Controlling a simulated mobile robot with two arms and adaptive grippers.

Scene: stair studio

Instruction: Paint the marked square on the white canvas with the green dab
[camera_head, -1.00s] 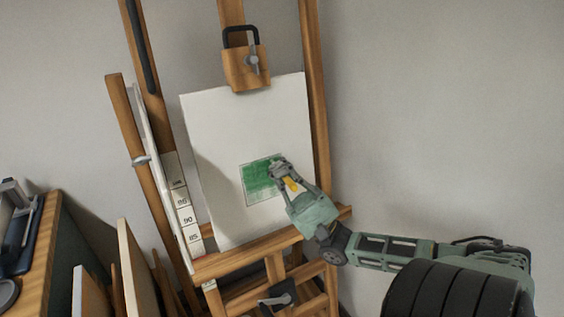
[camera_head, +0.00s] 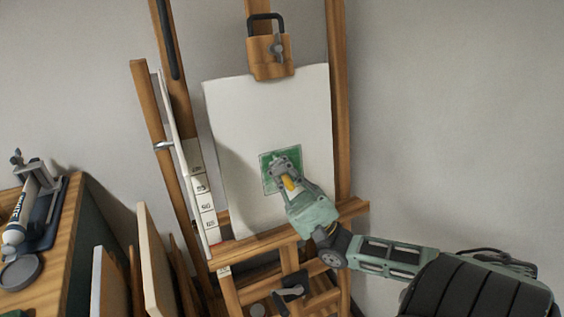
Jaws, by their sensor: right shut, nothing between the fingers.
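The white canvas (camera_head: 235,120) stands on the wooden easel, slightly tilted in view. The marked square (camera_head: 268,160) in its lower middle shows green over the part I can see. My right gripper (camera_head: 277,165) is shut in front of the square and covers its lower right part. A small yellow-orange piece (camera_head: 291,183) shows at the gripper; I see no separate green dab. Whether the fingertips touch the canvas I cannot tell. My left gripper is not in view.
A wooden easel (camera_head: 338,100) with a clamp block (camera_head: 270,58) holds the canvas. A wooden bench (camera_head: 60,240) with a white tube (camera_head: 20,222) and a grey round lid (camera_head: 20,271) stands at left. Boards (camera_head: 155,265) lean below. The right wall side is open.

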